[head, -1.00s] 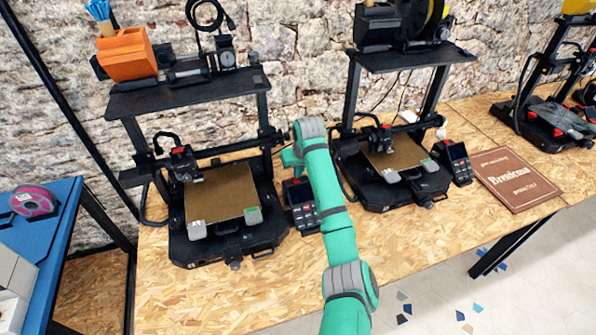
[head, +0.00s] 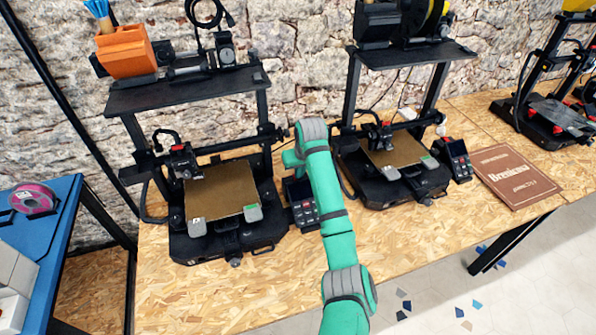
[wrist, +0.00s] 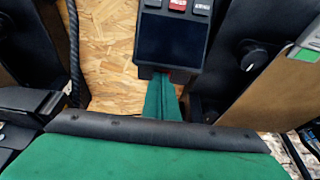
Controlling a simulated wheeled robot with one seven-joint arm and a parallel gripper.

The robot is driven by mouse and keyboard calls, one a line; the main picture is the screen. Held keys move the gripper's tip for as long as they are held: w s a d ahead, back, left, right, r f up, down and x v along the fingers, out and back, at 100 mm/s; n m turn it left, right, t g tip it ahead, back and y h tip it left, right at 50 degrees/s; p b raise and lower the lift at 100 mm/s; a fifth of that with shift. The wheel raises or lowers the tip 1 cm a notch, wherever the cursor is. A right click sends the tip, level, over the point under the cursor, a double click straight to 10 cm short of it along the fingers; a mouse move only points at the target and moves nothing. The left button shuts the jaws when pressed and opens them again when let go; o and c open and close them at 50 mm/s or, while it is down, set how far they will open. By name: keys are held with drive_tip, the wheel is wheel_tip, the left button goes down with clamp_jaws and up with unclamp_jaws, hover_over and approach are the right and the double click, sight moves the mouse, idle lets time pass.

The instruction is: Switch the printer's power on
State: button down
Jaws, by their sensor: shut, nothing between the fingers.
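A black printer (head: 190,250) with a tan bed stands on the left of the bench, and a similar black printer (head: 378,194) stands right of my arm. A small control box (head: 302,205) with a dark screen and a red button sits between them, partly behind my arm. It also shows in the wrist view (wrist: 170,40), with a red button at its top edge. My gripper (wrist: 167,76) has its green fingers shut and empty, their tips close to the box's near edge. I cannot tell whether they touch it. I cannot make out a power switch.
A brown book (head: 517,177) lies on the bench (head: 300,275) at the right. Another control box (head: 455,158) stands beside the right printer. A third printer (head: 550,120) is at the far right. A blue table (head: 45,240) is at the left. The bench's front strip is clear.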

drive_tip(key=shift+r, duration=0.35)
drive_tip(key=v, duration=1.3)
drive_tip(key=shift+r, duration=0.2)
drive_tip(key=shift+w+f, duration=0.1)
